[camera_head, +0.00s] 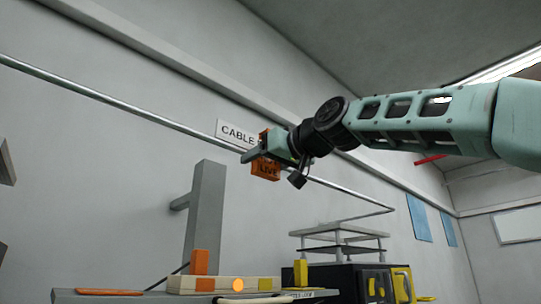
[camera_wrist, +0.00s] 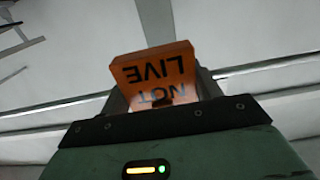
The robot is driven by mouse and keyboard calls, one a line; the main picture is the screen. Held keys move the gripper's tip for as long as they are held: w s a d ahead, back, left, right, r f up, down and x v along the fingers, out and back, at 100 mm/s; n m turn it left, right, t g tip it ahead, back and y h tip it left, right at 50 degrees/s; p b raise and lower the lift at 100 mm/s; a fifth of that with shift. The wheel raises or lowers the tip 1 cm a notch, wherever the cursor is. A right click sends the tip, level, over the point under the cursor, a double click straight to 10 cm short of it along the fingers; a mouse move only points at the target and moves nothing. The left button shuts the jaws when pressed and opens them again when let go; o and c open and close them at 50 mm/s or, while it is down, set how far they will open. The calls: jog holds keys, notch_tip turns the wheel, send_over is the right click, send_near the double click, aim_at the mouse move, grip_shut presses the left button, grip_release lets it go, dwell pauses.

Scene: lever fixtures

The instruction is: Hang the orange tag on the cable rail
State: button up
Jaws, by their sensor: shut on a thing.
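The orange tag (camera_head: 265,171) is a block with dark lettering, at the cable rail just below the CABLE sign. My gripper (camera_head: 262,153) is shut on it, with orange showing above and below the fingers. In the wrist view the tag (camera_wrist: 155,70) stands between the fingers, its words "NOT LIVE" upside down. The cable rail (camera_head: 100,96) is a thin metal bar sloping down to the right in the head view. It passes by my gripper, which hides part of it. I cannot tell whether the tag touches the rail.
The CABLE sign (camera_head: 236,134) is on the wall behind the gripper. Below stand a grey post (camera_head: 206,210), a shelf (camera_head: 75,297) with orange and yellow pieces, and a black and yellow box (camera_head: 345,283) under a grey rack (camera_head: 338,236). The rail is clear to the left.

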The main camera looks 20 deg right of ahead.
jog(key=shift+p+x, duration=1.3)
jog(key=shift+x, duration=1.65)
jog(key=shift+w+a+f, duration=0.1)
jog(key=shift+w, duration=0.15)
jog(key=shift+s+f+b, duration=0.1)
jog(key=shift+f+b, duration=0.85)
jog(key=shift+b, duration=0.1)
jog(key=o, duration=1.1)
jog(key=shift+c, duration=0.2)
